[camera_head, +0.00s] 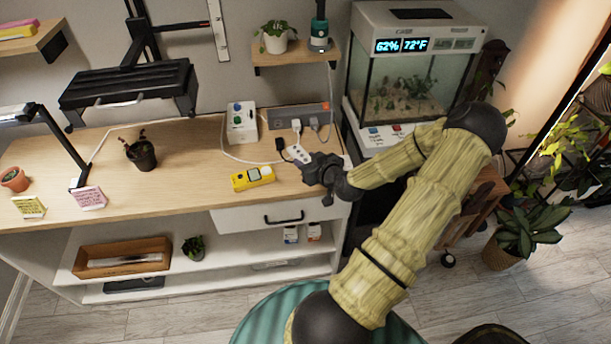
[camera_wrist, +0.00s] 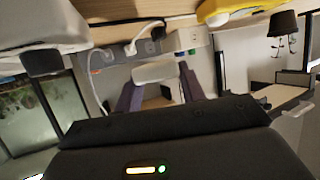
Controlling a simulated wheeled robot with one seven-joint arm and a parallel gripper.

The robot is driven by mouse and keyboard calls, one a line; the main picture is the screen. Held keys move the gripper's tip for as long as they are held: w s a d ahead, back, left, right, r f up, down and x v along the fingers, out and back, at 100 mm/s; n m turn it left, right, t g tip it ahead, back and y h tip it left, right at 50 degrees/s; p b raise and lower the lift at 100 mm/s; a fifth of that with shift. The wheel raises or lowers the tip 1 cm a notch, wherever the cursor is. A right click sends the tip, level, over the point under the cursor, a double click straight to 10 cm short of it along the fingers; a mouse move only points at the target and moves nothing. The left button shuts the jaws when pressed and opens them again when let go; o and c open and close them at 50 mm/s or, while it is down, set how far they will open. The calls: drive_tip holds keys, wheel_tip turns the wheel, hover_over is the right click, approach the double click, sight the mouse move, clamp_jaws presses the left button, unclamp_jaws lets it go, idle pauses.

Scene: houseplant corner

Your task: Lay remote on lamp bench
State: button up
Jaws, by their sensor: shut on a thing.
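My gripper (camera_head: 318,172) is over the right end of a wooden-topped bench (camera_head: 205,192), near its front edge. In the wrist view, my gripper (camera_wrist: 160,85) has its two purplish fingers on either side of a small pale, blocky thing (camera_wrist: 154,72), which appears to be the remote. It is shut on this thing. In the head view, the held thing is mostly hidden by my gripper and hard to make out. A black-armed lamp (camera_head: 62,147) stands at the left of the bench.
A yellow meter (camera_head: 252,178) lies left of my gripper. A white box (camera_head: 241,123), a potted plant (camera_head: 140,153) and sticky notes (camera_head: 88,197) are on the bench. A glass terrarium (camera_head: 405,85) stands right. Bare bench top lies mid-left.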

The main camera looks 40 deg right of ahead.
drive_tip(key=shift+w+f, duration=0.15)
drive_tip(key=shift+f, duration=1.25)
drive_tip(key=shift+f, duration=0.1)
drive_tip(key=shift+f, duration=2)
drive_tip(key=shift+f, duration=0.15)
drive_tip(key=o, duration=0.7)
